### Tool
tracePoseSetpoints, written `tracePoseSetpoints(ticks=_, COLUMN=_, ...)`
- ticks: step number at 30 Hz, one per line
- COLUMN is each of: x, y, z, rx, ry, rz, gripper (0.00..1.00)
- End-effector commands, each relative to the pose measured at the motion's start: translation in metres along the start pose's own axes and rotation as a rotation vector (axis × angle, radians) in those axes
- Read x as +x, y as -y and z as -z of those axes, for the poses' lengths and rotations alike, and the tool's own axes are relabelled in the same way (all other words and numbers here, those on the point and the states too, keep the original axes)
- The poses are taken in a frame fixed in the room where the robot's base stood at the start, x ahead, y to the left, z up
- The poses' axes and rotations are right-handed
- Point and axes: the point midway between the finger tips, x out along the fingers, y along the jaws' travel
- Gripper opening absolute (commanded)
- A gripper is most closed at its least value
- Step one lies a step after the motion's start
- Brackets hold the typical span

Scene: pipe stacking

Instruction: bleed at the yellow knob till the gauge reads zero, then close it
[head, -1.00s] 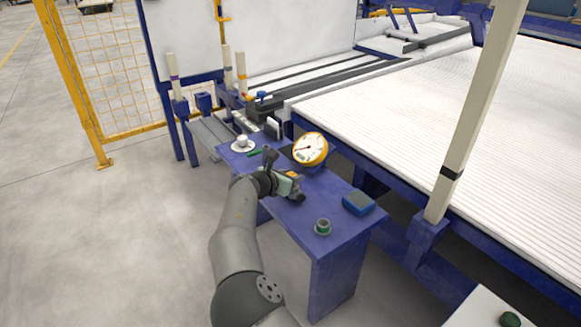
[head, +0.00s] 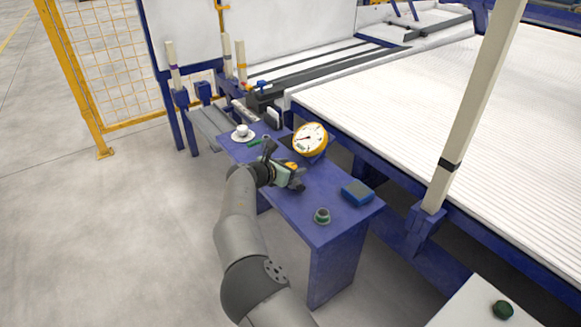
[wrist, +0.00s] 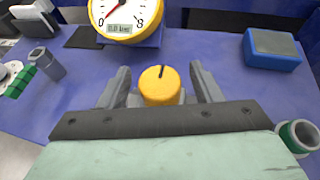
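The yellow knob (wrist: 160,86) stands between the two fingers of my gripper (wrist: 161,90) in the wrist view, its dark mark pointing up and slightly right. The fingers are apart, with a visible gap on each side of the knob. The yellow-rimmed gauge (wrist: 125,14) is just beyond, cut off by the top edge; its red needle points down-left, near the 0. Its small display is too fine to read surely. In the head view the gauge (head: 310,139) stands on the blue table, beyond my gripper (head: 294,178), which largely hides the knob.
The blue table (head: 325,237) also holds a blue box (head: 357,193) at right, a green-lined ring-shaped part (head: 322,216) near the front, and a white cup on a saucer (head: 242,132) at the far left. A green object (wrist: 20,82) and grey fitting (wrist: 47,64) lie left of my gripper.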

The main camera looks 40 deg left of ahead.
Motion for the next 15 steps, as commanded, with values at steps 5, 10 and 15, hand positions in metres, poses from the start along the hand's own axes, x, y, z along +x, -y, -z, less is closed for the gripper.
tracePoseSetpoints(ticks=5, x=-0.007, y=-0.001, z=-0.002, rx=0.000, ry=0.001, rz=-0.001, gripper=0.59)
tracePoseSetpoints(ticks=10, x=-0.035, y=-0.001, z=-0.003, rx=-0.001, ry=-0.001, rz=-0.003, gripper=0.59)
tracePoseSetpoints(ticks=15, x=-0.077, y=-0.001, z=-0.004, rx=-0.002, ry=-0.001, rz=-0.004, gripper=0.59)
